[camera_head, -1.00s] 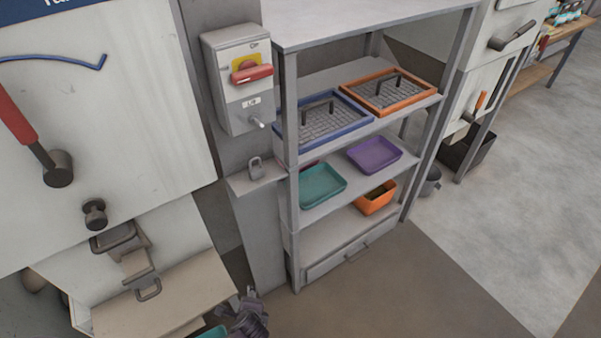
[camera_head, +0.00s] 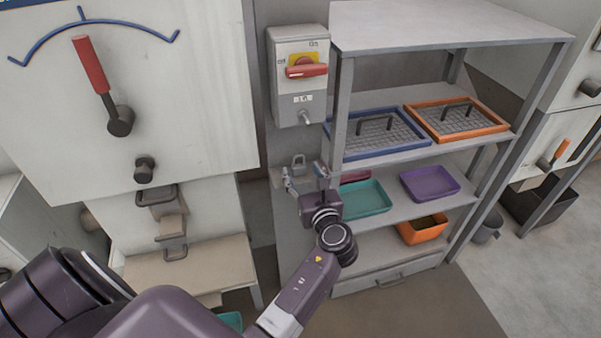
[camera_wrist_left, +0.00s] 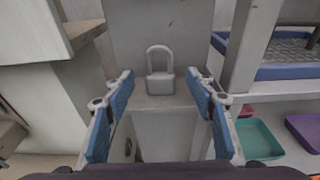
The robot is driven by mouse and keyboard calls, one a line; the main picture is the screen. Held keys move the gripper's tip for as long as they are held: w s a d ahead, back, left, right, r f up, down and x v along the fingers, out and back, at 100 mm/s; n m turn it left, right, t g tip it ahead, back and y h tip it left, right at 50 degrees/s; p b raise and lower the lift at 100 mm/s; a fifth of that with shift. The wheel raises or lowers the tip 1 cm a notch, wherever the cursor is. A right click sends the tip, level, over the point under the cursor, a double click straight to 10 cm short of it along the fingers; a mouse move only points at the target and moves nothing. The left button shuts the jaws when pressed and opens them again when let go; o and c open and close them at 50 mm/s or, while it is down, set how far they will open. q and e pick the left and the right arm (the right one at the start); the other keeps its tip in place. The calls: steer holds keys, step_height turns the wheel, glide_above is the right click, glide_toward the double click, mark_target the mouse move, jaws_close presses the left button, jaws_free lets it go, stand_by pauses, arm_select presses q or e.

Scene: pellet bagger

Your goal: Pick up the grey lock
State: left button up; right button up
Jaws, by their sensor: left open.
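The grey lock (camera_head: 298,163), a small padlock with a raised shackle, stands upright on a small grey ledge below the switch box. In the left wrist view the lock (camera_wrist_left: 160,76) sits near the top middle, on the ledge (camera_wrist_left: 160,101). My left gripper (camera_head: 305,175) is open and empty just in front of the lock. In the left wrist view its blue-padded fingers (camera_wrist_left: 158,108) stand apart on either side, with the lock centred beyond them and not touched. My right gripper is not in view.
A switch box (camera_head: 300,75) with a red handle is above the lock. A shelf unit (camera_head: 400,210) with blue-rimmed and orange-rimmed trays and coloured bins stands close on the right. A white machine (camera_head: 200,120) with a red lever is on the left.

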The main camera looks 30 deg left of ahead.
mark_target(300, 169)
arm_select(q)
steer(key=b+x, duration=0.1)
steer(key=x, duration=0.2)
steer(key=shift+w+f+b, duration=0.15)
steer(key=shift+b, duration=0.25)
steer(key=shift+w+a, duration=0.15)
steer(key=shift+a, duration=0.1)
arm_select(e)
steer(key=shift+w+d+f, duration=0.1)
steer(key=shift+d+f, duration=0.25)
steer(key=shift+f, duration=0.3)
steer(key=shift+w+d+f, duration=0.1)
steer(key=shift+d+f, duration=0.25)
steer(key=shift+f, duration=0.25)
arm_select(q)
steer(key=shift+c, duration=0.4)
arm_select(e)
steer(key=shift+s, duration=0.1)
arm_select(q)
steer(key=shift+c, duration=1.2)
steer(key=c, duration=1)
steer(key=shift+o, duration=0.2)
